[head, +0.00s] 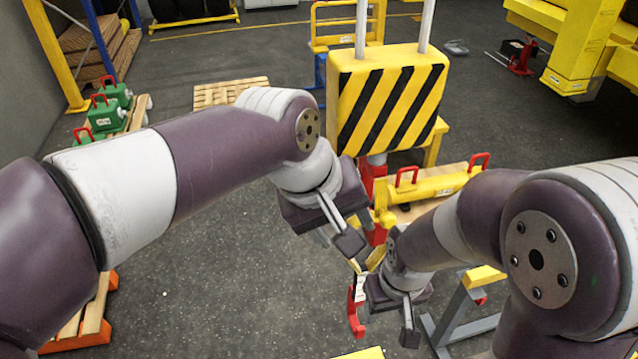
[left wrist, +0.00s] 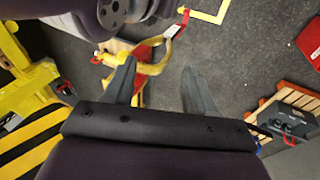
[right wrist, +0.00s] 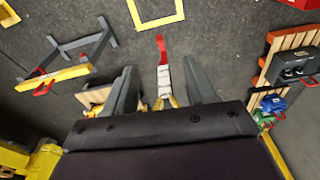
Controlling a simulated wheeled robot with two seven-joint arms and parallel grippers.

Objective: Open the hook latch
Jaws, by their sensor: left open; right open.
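The hook (head: 355,322) is red with a pale block (head: 359,288) above it, hanging by a yellow strap in the lower middle of the head view. The latch itself is too small to make out. In the right wrist view the red hook (right wrist: 161,47) and pale block (right wrist: 164,78) show between the fingers of my right gripper (right wrist: 159,67), which is open. In the head view my right gripper (head: 385,312) is beside the hook. My left gripper (head: 337,240) is open, above and left of the hook. The left wrist view shows a yellow strap (left wrist: 150,66) beyond its fingers.
A yellow-and-black striped block (head: 390,100) stands behind my grippers. A yellow beam with red handles (head: 435,187) is to its right. A grey stand (head: 460,315) is at the lower right. Green items on a pallet (head: 105,113) are at left.

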